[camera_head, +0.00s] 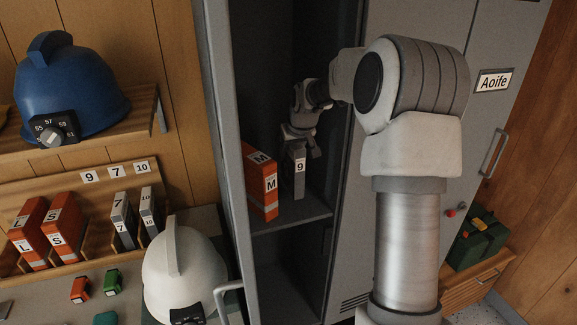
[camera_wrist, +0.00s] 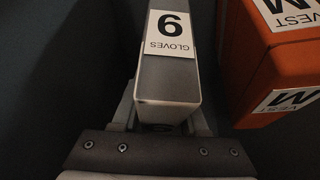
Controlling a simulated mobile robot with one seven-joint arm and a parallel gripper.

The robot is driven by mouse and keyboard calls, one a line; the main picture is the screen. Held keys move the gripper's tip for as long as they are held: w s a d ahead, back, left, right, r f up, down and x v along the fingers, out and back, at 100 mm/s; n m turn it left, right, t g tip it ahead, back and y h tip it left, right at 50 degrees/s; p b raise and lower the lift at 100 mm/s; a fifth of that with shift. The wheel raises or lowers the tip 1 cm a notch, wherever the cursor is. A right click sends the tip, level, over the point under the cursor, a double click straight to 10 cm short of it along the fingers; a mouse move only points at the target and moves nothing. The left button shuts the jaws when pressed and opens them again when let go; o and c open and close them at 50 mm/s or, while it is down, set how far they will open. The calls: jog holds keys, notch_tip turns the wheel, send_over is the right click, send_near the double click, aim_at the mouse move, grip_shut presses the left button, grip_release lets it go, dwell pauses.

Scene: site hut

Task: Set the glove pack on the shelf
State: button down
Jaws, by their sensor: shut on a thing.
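The glove pack (camera_head: 299,163) is a slim grey box with a white label marked 9. It is upright inside the open locker, over the locker shelf (camera_head: 290,216). My gripper (camera_head: 301,140) is shut on it from above. In the wrist view the pack (camera_wrist: 168,85) sits between the fingers of my gripper (camera_wrist: 160,120), and its label reads "9 GLOVES". The head view does not clearly show whether its bottom touches the shelf. An orange vest pack marked M (camera_head: 262,184) stands on the shelf just left of it; it also shows in the wrist view (camera_wrist: 262,80).
The locker's left wall (camera_head: 222,130) and the closed door marked Aoife (camera_head: 480,130) flank the opening. A wooden rack (camera_head: 75,262) holds orange packs and grey packs at left. A white helmet (camera_head: 180,270) and a blue helmet (camera_head: 70,95) are nearby. A green case (camera_head: 478,240) is at right.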

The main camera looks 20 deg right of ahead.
aim_at(297, 145)
jog(key=shift+f, duration=1.85)
jog(key=shift+f, duration=0.2)
jog(key=shift+c, duration=2.2)
grip_release()
jog(key=shift+r, duration=0.2)
jog(key=shift+r, duration=0.2)
jog(key=v, duration=1)
jog(key=shift+s+b, duration=0.1)
jog(key=shift+b, duration=0.3)
jog(key=shift+v, duration=0.8)
